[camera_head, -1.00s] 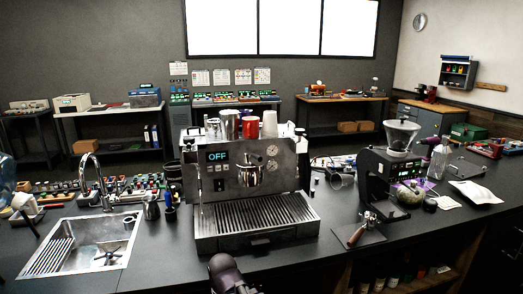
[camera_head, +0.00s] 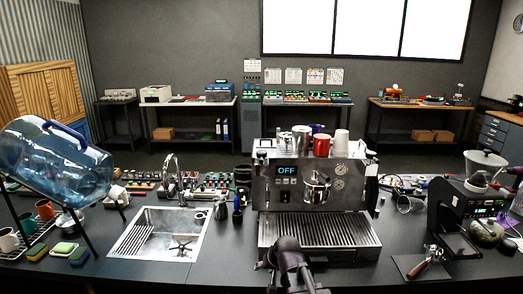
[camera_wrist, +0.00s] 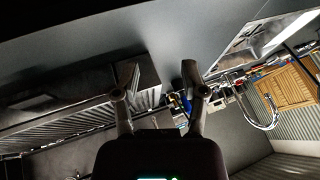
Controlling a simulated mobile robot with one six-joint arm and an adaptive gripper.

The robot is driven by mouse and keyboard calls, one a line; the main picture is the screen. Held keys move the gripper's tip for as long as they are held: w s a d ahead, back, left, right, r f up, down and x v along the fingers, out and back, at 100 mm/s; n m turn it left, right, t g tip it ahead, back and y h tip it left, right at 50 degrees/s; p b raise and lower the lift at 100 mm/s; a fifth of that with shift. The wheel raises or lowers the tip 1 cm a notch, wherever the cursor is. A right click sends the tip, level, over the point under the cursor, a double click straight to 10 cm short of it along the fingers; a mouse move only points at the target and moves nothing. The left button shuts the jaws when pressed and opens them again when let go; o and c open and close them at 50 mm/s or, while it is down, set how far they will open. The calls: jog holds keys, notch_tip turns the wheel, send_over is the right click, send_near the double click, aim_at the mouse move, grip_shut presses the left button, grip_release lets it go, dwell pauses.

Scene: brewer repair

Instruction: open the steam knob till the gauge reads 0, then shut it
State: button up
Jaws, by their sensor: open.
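The silver espresso machine (camera_head: 265,192) stands on the dark counter, right of centre in the head view. Its display (camera_head: 287,170) reads OFF. Two small round gauges, the upper one (camera_head: 340,169) over the lower, sit at the right of its front; their needles are too small to read. I cannot make out which part is the steam knob. My gripper (camera_wrist: 160,72) is open and empty in the wrist view, with its fingers apart. The machine's drip tray (camera_wrist: 75,125) shows left of the fingers, tilted. In the head view my arm rises in front of the drip tray.
Left of the machine are a sink (camera_head: 150,235) with a tap (camera_head: 171,170) and a large blue water bottle (camera_head: 60,165). Cups stand on top of the machine. A grinder (camera_head: 457,215) stands to the right. Counter between sink and machine is partly clear.

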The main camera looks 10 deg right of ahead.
jog(key=w+d+r+m+t+y+p, duration=0.1)
jog(key=w+r+m+t+p, duration=0.15)
jog(key=w+r+p, duration=0.4)
jog(key=w+r+m+t+p, duration=0.1)
jog(key=w+r+t+p, duration=0.15)
jog(key=r, duration=0.75)
jog(key=m+t+h+p, duration=0.2)
jog(key=m+t+p, duration=0.3)
jog(key=p, duration=0.2)
send_near(262, 159)
jog(key=f+v, duration=0.1)
jog(key=v, duration=0.3)
jog(key=shift+w+a+r+n, duration=0.1)
jog(key=shift+w+r+n, duration=0.05)
jog(key=shift+r+n, duration=0.1)
jog(key=shift+w, duration=0.1)
jog(key=shift+b+x, duration=1.45)
jog(key=shift+x, duration=5.4)
jog(key=shift+f, duration=0.15)
grip_shut()
